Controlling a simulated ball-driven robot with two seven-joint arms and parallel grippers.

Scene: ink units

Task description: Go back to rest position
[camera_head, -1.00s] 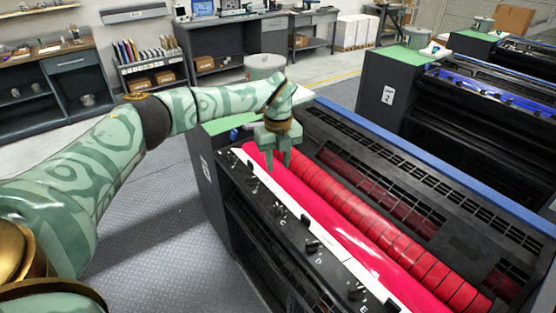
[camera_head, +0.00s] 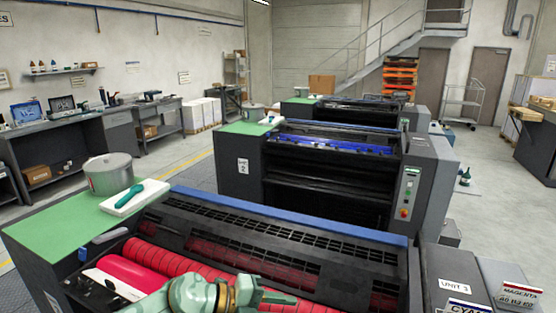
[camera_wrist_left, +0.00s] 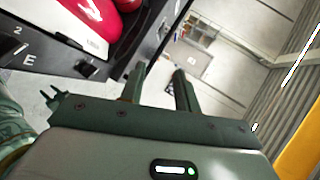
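My left gripper (camera_head: 282,298) is at the bottom edge of the head view, in front of the near ink unit (camera_head: 300,228), pointing right. Most of its arm is out of frame. In the left wrist view, the two fingers of the left gripper (camera_wrist_left: 160,88) stand apart with nothing between them. Part of the unit's dark edge with lettering (camera_wrist_left: 60,58) is at the upper left there, with pale floor beyond the fingers. My right gripper is in neither view now.
Unit 2 (camera_head: 330,165) stands behind.

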